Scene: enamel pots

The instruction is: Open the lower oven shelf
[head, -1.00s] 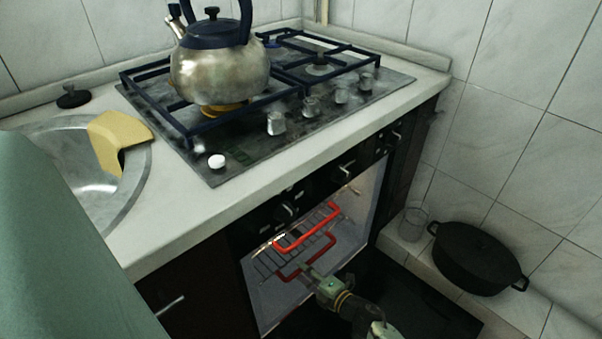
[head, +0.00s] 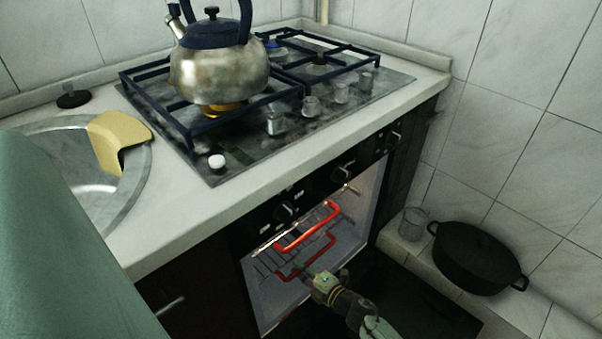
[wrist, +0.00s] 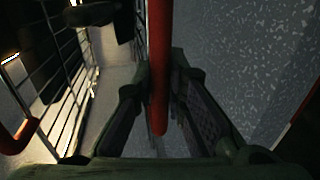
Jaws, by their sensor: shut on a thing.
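The oven is open, with its door folded down. The lower shelf's red handle (head: 318,257) sits below the upper shelf's red handle (head: 300,236), inside the oven cavity. My gripper (head: 300,268) reaches in from the front right, at the lower handle. In the wrist view, a red bar (wrist: 159,60) of the lower handle runs between the two fingers of my gripper (wrist: 158,85), which is shut on it. The other red handle (wrist: 20,136) shows at the left edge there. The lower shelf itself is mostly hidden in the head view.
The dark oven door (head: 410,300) lies open in front of the oven. A black pot (head: 478,260) and a glass (head: 413,224) stand on the ledge at right. A kettle (head: 215,75) stands on the hob above.

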